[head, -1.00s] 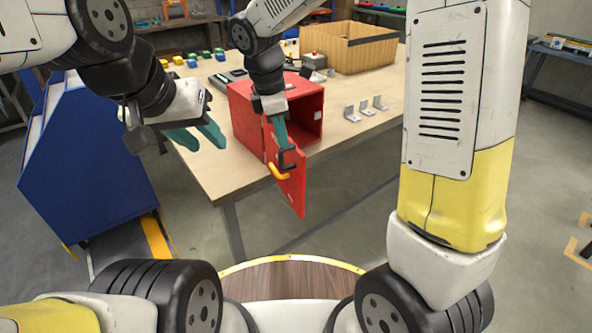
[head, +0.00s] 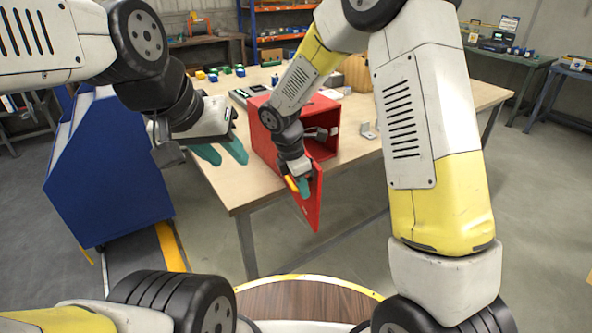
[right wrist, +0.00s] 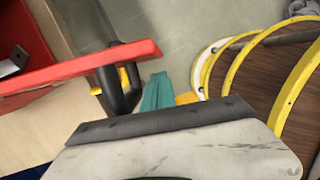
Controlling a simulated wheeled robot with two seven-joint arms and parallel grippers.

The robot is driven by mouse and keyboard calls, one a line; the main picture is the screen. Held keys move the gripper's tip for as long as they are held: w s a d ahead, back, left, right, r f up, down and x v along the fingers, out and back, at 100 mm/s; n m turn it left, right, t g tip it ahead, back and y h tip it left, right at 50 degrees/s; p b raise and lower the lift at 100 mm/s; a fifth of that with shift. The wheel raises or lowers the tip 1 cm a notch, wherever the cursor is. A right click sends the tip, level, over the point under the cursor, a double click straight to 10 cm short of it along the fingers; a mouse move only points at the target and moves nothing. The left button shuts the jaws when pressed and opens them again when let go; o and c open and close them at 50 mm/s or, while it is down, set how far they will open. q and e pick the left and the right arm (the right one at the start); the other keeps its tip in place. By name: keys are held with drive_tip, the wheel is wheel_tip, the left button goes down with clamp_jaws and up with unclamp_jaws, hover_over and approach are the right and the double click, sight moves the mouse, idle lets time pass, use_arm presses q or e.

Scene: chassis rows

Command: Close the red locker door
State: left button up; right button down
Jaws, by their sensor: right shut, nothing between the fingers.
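The red locker (head: 262,152) stands on the table with its opening facing front right. Its red door (head: 313,207) stands open, swung out past the table's front edge toward me. My right gripper (head: 303,187) is shut and empty beside the handle, at that outer face. In the right wrist view, its teal fingers (right wrist: 157,92) are near the handle (right wrist: 127,77) and the door's edge (right wrist: 80,68); I cannot tell whether they touch. My left gripper (head: 230,160) is open and empty, left of the locker.
The wooden table (head: 225,187) holds metal brackets (head: 368,131) right of the locker and small coloured blocks (head: 213,76) behind it. A wooden box (head: 357,74) is partly hidden by my right arm. A blue cabinet (head: 110,165) stands left. Floor in front is clear.

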drive_tip(key=shift+w+d, duration=0.4)
drive_tip(key=shift+d, duration=0.45)
drive_tip(key=shift+d, duration=0.1)
